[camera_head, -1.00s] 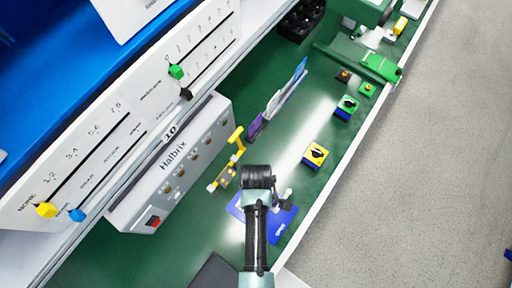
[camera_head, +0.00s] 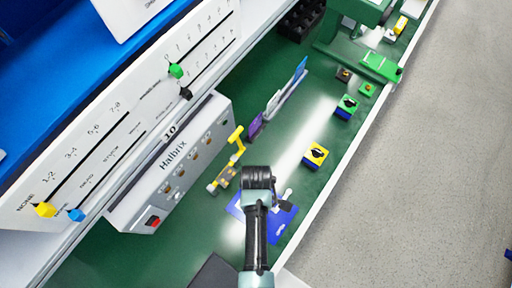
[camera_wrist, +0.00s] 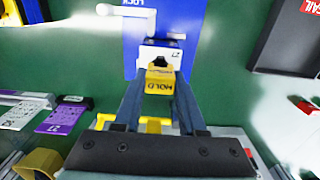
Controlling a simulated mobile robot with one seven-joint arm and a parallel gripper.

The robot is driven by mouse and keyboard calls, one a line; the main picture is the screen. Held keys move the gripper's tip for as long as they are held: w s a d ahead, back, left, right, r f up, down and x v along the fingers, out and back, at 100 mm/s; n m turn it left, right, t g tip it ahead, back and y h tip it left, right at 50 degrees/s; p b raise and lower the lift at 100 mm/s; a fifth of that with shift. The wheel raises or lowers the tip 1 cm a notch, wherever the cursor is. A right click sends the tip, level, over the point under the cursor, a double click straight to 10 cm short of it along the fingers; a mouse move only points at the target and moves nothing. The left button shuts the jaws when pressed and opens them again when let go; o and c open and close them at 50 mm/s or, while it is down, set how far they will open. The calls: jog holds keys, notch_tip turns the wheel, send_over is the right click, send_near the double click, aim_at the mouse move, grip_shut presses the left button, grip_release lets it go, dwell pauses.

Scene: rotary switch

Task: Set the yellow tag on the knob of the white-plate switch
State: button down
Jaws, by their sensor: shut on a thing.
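In the wrist view, my gripper (camera_wrist: 160,88) is shut on the yellow tag (camera_wrist: 160,80), which has dark lettering. The white-plate switch (camera_wrist: 174,56) stands just beyond it on a blue panel (camera_wrist: 191,20). Its black knob (camera_wrist: 159,62) shows right above the tag's far edge. I cannot tell whether the tag touches the knob. In the head view, my gripper is hidden behind my black wrist, which is over the blue panel (camera_head: 283,222); the tag and most of the switch are hidden there too.
A white lever handle (camera_wrist: 138,22) stands on the panel beside the switch. A dark tray (camera_wrist: 285,40) lies to the right in the wrist view. A yellow stand (camera_head: 228,170) and a grey Halbrix box (camera_head: 175,165) are left of my wrist; a yellow-and-blue switch (camera_head: 315,156) is up right.

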jog(key=shift+f+b, duration=0.55)
jog(key=shift+f, duration=0.25)
jog(key=shift+c, duration=2)
grip_release()
jog(key=shift+r, duration=0.15)
notch_tip(320, 180, up, 13)
jog(key=b, duration=0.1)
notch_tip(320, 180, up, 9)
jog(key=p, duration=0.9)
jog(key=shift+p, duration=0.4)
